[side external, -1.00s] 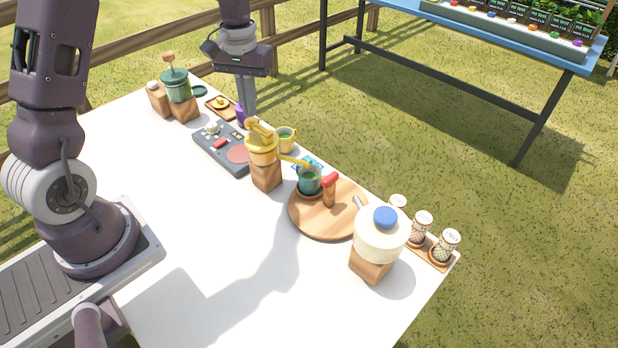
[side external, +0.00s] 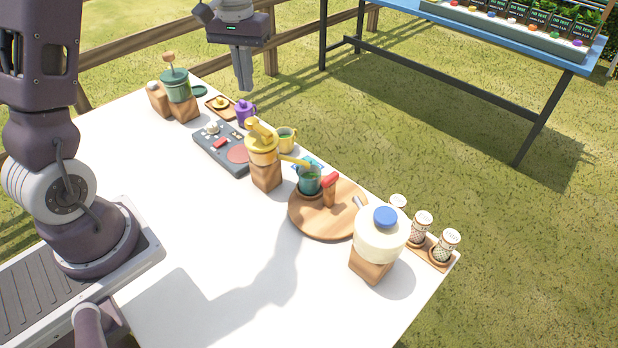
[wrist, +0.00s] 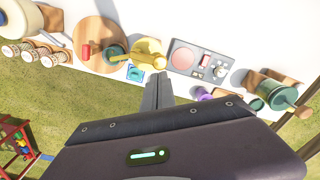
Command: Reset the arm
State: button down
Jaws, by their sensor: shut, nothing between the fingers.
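My gripper (side external: 243,88) is shut and empty. In the side external view it hangs in the air above the far edge of the white table (side external: 200,260), over the purple pitcher (side external: 244,113) and apart from it. In the wrist view its closed fingers (wrist: 158,82) point toward the table, near the yellow pump dispenser (wrist: 146,52). That yellow dispenser (side external: 262,150) stands on a wooden block in the side external view, its spout toward a green cup (side external: 309,180).
A round wooden board (side external: 315,222) carries the green cup and a red-topped wooden piece. A white jar with a blue lid (side external: 382,240), several shakers (side external: 421,228), a grey panel (side external: 222,150) and a green canister (side external: 175,86) stand around. The table's near side is clear.

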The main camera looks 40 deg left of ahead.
jog(key=s+d+r+m+t, duration=0.4)
jog(key=s+d+r, duration=0.6)
jog(key=s+d, duration=0.3)
jog(key=s+d+f+m+t, duration=0.1)
jog(key=s+m, duration=0.1)
jog(key=s, duration=0.8)
jog(key=shift+d+t, duration=0.3)
jog(key=shift+d, duration=0.05)
jog(key=shift+w, duration=0.1)
